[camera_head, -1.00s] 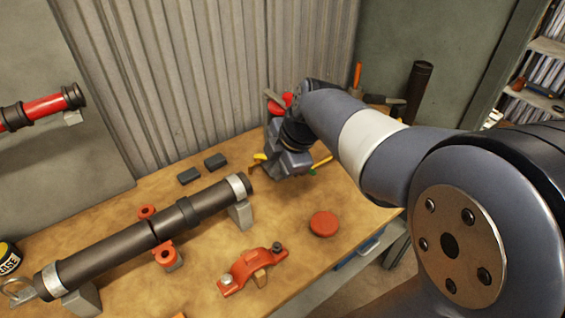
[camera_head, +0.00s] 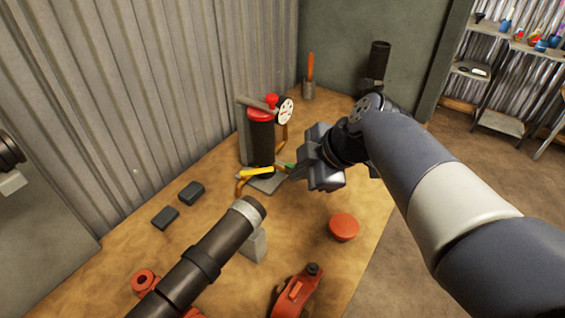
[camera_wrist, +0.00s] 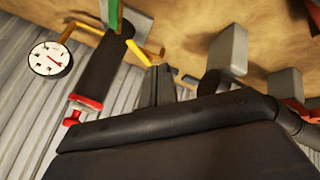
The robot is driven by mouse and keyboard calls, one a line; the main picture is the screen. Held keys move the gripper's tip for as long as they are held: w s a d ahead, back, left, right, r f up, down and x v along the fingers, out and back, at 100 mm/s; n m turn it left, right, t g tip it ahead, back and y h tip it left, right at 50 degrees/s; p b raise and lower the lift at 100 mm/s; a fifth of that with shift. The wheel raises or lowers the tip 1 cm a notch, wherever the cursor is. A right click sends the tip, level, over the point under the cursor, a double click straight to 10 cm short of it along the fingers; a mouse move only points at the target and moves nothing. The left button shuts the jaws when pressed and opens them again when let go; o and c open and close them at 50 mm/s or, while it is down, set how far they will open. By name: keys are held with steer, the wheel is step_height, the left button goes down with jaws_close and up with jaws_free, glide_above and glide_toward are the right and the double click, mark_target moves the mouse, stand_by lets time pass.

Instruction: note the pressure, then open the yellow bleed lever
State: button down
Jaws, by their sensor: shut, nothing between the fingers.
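A hand pump with a black cylinder (camera_head: 261,138) and red cap (camera_head: 262,114) stands on a plate on the bench. A round white pressure gauge (camera_head: 285,110) is at its upper right. The gauge also shows in the wrist view (camera_wrist: 50,58), its red needle visible but its figures too small to read. The yellow lever (camera_head: 257,171) is low at the front of the pump. In the wrist view yellow parts flank the pump, and I cannot tell which is the lever. My gripper (camera_head: 300,172) is shut and empty, just right of the pump base; its fingers also show in the wrist view (camera_wrist: 157,86).
A dark pipe (camera_head: 220,235) rests on a grey block (camera_head: 255,244) in front. A red cap (camera_head: 344,227), a red clamp (camera_head: 297,291) and two dark blocks (camera_head: 191,193) lie on the bench. A black tube (camera_head: 377,62) stands behind. Shelves (camera_head: 500,121) are at right.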

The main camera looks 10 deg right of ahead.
mark_target(257, 173)
steer(key=x, duration=0.9)
steer(key=shift+f, duration=0.15)
steer(key=w, duration=0.1)
steer(key=w+p, duration=0.1)
steer(key=shift+w+a+f, duration=0.15)
steer(key=shift+w+a, duration=0.1)
steer(key=shift+w, duration=0.15)
steer(key=shift+w+a+f+p, duration=0.1)
steer(key=shift+w+p, duration=0.3)
steer(key=shift+w, duration=0.4)
